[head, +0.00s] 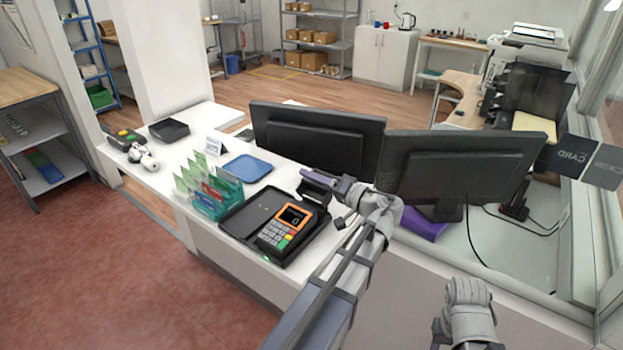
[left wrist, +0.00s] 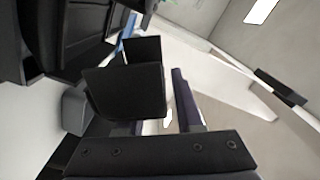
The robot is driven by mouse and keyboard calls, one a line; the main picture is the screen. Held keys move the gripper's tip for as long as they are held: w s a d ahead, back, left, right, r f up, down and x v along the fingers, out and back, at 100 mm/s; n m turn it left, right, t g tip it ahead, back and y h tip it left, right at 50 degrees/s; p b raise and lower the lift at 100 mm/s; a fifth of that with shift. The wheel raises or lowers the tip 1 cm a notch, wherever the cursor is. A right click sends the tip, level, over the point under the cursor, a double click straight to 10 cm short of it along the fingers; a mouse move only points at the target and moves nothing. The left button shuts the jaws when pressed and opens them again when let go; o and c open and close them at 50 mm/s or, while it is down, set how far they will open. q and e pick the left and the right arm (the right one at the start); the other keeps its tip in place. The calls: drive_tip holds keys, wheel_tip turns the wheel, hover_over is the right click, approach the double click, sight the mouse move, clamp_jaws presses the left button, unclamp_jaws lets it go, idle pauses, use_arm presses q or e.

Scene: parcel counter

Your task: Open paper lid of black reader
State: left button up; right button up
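The black reader (head: 272,236), with an orange-framed screen and coloured keys, lies on the counter in front of the monitors. A raised black part, perhaps its paper lid (head: 317,197), stands at its back right corner. My left gripper (head: 318,182) is at this part, with its dark purple fingers apart. In the left wrist view, a black box-like piece (left wrist: 125,88) covers the left finger; the right finger (left wrist: 186,100) stands apart from it with a light gap between. I cannot tell whether they touch. Only a grey part of my right arm shows at the bottom right of the head view.
Two monitors (head: 315,137) stand close behind my left gripper. A card rack (head: 208,190) and a blue tray (head: 247,167) are left of the reader. A second terminal (head: 124,138), white rolls and a black tray (head: 169,130) sit at the far left end.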

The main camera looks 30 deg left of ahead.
use_arm(q)
clamp_jaws()
idle(1.4)
